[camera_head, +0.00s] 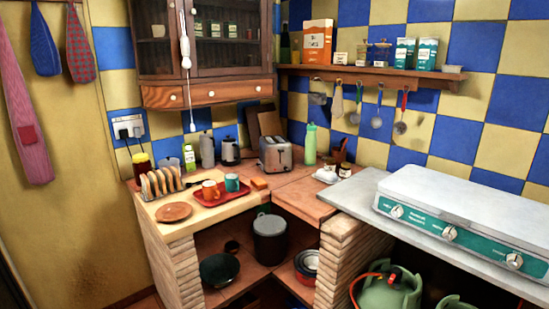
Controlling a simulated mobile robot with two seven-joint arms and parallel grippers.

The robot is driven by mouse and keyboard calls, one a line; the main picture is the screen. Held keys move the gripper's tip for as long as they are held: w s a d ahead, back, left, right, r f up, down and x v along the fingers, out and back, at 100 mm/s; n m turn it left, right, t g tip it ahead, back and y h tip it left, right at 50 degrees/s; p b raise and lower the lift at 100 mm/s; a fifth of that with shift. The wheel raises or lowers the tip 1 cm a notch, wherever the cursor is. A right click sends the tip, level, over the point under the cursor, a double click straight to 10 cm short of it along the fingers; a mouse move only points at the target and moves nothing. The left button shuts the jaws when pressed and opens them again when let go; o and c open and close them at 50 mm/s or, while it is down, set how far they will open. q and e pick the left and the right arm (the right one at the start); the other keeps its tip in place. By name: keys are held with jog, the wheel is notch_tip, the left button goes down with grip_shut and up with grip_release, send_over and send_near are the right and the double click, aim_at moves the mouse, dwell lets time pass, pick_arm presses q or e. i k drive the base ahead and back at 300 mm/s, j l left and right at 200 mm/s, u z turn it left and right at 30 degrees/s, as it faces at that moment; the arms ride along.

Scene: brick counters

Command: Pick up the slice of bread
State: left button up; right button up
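Several slices of bread (161,182) stand upright in a rack at the left end of the wooden counter (215,211). Neither of my grippers is in view.
A red tray (232,197) holds an orange mug (210,189) and a teal mug (232,182). A round wooden plate (174,212) lies near the front edge. A green bottle (310,145) and a kettle (230,152) stand behind. A stove (460,215) fills the right counter.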

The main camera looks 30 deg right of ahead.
aim_at(153, 180)
jog(key=u, duration=0.35)
jog(key=i+l+u, duration=0.25)
jog(key=u, duration=0.2)
jog(key=i+l+u, duration=0.2)
jog(key=u, duration=0.3)
jog(key=i+l, duration=0.15)
jog(key=l, duration=0.25)
jog(key=i+l+u, duration=0.15)
jog(key=l, duration=0.25)
jog(key=i+l, duration=0.15)
jog(key=l, duration=0.25)
jog(key=i+l+u, duration=0.1)
jog(key=l, duration=0.3)
